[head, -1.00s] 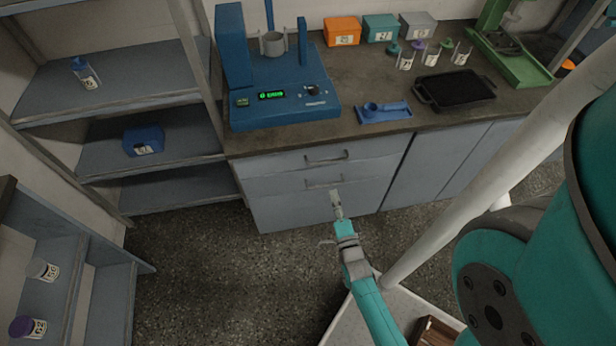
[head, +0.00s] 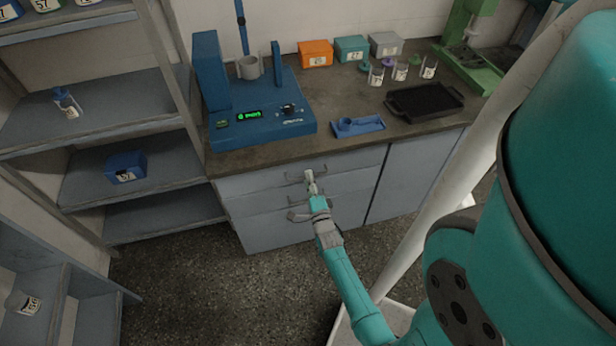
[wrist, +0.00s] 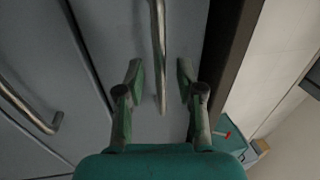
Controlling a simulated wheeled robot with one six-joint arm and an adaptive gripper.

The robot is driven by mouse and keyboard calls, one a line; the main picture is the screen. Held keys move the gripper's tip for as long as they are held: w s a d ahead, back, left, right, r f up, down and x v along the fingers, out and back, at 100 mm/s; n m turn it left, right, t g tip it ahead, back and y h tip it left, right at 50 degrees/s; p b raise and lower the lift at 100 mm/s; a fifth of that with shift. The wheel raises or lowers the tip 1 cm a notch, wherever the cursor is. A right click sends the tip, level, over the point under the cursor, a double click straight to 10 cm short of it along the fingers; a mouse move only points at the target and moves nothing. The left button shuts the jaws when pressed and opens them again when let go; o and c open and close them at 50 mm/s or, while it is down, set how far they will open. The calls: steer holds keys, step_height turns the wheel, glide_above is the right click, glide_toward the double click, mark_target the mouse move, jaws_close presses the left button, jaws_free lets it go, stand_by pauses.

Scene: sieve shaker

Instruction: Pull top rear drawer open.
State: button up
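The top drawer (head: 252,184) is closed in the grey cabinet under the worktop, just below the blue shaker. Its bar handle (wrist: 158,40) runs lengthwise in the wrist view, and in the head view my gripper hides part of it. My gripper (head: 311,182) is at this handle. In the wrist view my gripper (wrist: 160,82) is open, with one finger on each side of the bar. I cannot tell whether either finger touches it. A lower drawer's handle (wrist: 28,112) shows to the left in the wrist view.
The worktop's front edge (wrist: 232,50) lies close beside the right finger in the wrist view. On the worktop stand the blue shaker (head: 262,115), a blue tray (head: 357,128) and a black tray (head: 425,101). Open shelving (head: 100,108) stands left. The floor before the drawers is clear.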

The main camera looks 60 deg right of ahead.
steer(key=shift+w+d+r, duration=0.15)
steer(key=shift+w+d, duration=0.3)
steer(key=shift+d, duration=0.1)
jaws_close()
steer(key=shift+a, duration=0.1)
